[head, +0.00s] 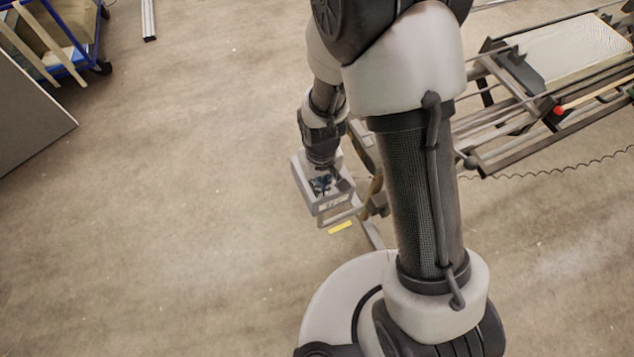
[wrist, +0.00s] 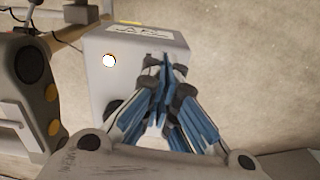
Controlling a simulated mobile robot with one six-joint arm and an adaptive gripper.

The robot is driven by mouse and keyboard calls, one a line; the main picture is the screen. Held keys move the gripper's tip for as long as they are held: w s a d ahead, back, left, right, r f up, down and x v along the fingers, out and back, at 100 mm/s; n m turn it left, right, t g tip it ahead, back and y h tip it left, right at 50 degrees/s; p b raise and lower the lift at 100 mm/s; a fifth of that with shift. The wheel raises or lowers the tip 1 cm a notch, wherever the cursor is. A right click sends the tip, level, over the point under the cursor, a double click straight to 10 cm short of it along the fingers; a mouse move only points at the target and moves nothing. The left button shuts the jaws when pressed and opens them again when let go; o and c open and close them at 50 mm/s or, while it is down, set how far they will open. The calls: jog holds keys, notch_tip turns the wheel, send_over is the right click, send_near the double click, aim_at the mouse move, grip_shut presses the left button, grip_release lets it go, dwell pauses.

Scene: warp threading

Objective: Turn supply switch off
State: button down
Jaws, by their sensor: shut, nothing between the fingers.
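A grey supply box (wrist: 100,42) fills the middle of the wrist view, with a white label (wrist: 145,31) near its far edge. A dark round part (wrist: 113,106) shows lower on the face, partly hidden. My gripper (wrist: 163,66) is shut with nothing between its blue-grey fingers. Its tips are over the right part of the box face and hide what is under them; I cannot tell whether they touch. In the head view my gripper (head: 322,184) is over the same box (head: 301,178). I cannot make out the switch or its setting.
A grey unit (wrist: 32,95) with dark and orange round parts stands close left of the box in the wrist view. A loom-like frame (head: 545,100) lies right, with a coiled cable (head: 560,170). A blue cart (head: 70,40) stands far left.

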jog(key=shift+f, duration=0.3)
jog(key=shift+r, duration=0.15)
jog(key=shift+r+p, duration=2.55)
jog(key=shift+r, duration=0.85)
jog(key=s+d+r+m+t, duration=0.1)
jog(key=d+r, duration=0.2)
jog(key=r, duration=0.6)
jog(key=d+r+t, duration=0.1)
jog(key=d+r, duration=0.1)
jog(key=r, duration=0.7)
jog(key=s+d+r+m+t, duration=0.2)
jog(key=s+d+r, duration=0.4)
jog(key=s+r, duration=0.6)
jog(key=shift+s+t, duration=0.3)
